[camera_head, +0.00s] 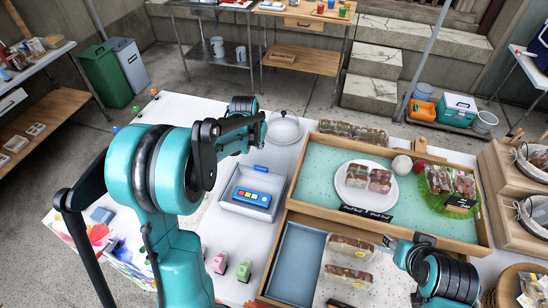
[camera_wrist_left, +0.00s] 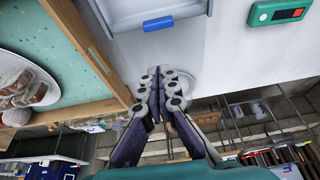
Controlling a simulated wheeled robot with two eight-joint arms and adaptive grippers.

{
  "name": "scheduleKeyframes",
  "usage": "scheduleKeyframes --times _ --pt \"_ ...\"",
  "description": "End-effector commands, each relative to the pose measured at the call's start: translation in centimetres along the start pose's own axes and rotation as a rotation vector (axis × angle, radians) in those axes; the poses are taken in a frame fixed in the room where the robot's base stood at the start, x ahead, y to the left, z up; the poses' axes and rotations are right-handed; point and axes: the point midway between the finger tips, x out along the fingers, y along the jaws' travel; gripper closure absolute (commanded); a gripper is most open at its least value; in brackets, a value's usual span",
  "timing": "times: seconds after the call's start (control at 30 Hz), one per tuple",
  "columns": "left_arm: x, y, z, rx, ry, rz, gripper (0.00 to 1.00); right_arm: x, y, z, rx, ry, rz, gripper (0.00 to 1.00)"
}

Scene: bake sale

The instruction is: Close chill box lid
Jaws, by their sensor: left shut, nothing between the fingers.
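A low grey box (camera_head: 229,205), which I take for the chill box, stands on the white table left of the wooden trays. A blue block with coloured squares (camera_head: 253,197) shows in it. A blue handle (camera_head: 261,168) is at its far side; the left wrist view shows this handle (camera_wrist_left: 158,23) on a pale panel.
A clear dome (camera_head: 284,128) stands close to my left gripper. A wooden-rimmed tray (camera_head: 312,175) with plated cakes borders the box on the right. Pink (camera_head: 219,262) and green (camera_head: 244,270) small items stand in front.

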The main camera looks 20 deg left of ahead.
Motion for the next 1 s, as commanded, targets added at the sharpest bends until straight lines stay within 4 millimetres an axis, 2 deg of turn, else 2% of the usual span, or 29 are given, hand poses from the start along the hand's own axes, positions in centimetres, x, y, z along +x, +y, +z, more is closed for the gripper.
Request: scheduleKeyframes --times 0.03,0.1,0.23,0.47,0.87,1.0 --pt "1.6 -0.8 -0.6 -0.005 -0.012 0.0 1.0 -0.2 0.0 -0.1 0.0 0.0 0.0 0.6" --pt "3.3 -1.5 -0.9 -0.007 -0.023 0.001 1.0 -0.3 0.0 -0.2 0.0 0.0 0.0 0.6" --pt "5.1 -2.2 -1.1 -0.007 -0.037 0.003 1.0 -0.3 0.0 -0.2 0.0 0.0 0.0 0.6" --pt "7.5 -2.4 -1.0 -0.007 -0.04 0.004 1.0 0.2 0.0 0.2 0.0 0.0 0.0 0.6" --pt "15.8 -2.3 -0.7 -0.008 -0.039 0.004 1.0 2.4 0.0 1.8 0.0 0.0 0.0 0.6" --pt "14.8 -2.3 1.3 -0.008 -0.039 0.004 1.0 2.9 0.0 2.0 0.0 0.0 0.0 0.6"
